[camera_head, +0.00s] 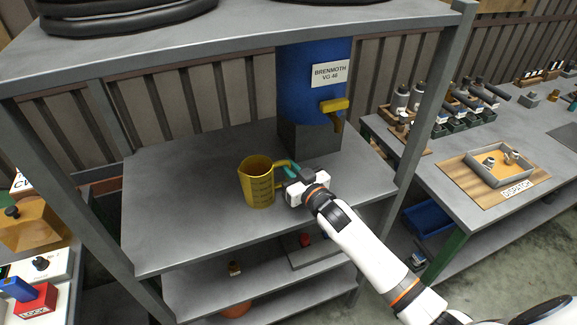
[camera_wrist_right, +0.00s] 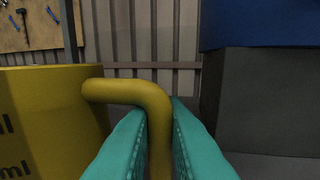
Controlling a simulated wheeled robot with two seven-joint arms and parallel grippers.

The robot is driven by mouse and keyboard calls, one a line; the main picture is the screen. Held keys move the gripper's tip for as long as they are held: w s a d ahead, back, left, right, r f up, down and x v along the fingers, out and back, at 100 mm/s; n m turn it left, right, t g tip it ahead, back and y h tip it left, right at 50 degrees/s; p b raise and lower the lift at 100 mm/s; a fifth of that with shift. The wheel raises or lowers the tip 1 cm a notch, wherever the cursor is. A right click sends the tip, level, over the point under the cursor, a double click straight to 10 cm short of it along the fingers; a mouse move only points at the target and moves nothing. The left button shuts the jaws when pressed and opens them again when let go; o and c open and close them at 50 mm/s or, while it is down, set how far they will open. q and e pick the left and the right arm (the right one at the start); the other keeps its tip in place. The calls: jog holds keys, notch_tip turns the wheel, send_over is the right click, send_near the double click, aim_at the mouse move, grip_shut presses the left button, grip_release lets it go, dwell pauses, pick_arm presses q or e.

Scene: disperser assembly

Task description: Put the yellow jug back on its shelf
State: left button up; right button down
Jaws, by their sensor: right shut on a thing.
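The yellow jug (camera_head: 257,186) is upright at the middle shelf of the grey rack (camera_head: 165,225) in the head view. I cannot tell whether its base touches the shelf. My right gripper (camera_head: 291,173) is at the jug's right side, shut on its handle. In the right wrist view the jug's wall (camera_wrist_right: 45,120) fills the left side, and the handle runs between the two teal fingers (camera_wrist_right: 160,125). My left gripper is not in view.
A blue drum (camera_head: 300,85) with a yellow tap (camera_head: 334,108) stands on a grey block behind the jug. Rack posts stand at both sides, with a top shelf above. Free shelf room lies left of the jug. A bench (camera_head: 450,200) with a tray stands at right.

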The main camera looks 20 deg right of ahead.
jog(key=c, duration=1.5)
grip_release()
jog(key=shift+o, duration=0.2)
jog(key=b+v, duration=0.2)
jog(key=v, duration=0.9)
jog(key=shift+f, duration=0.1)
jog(key=shift+s+d, duration=0.2)
jog(key=shift+s, duration=0.35)
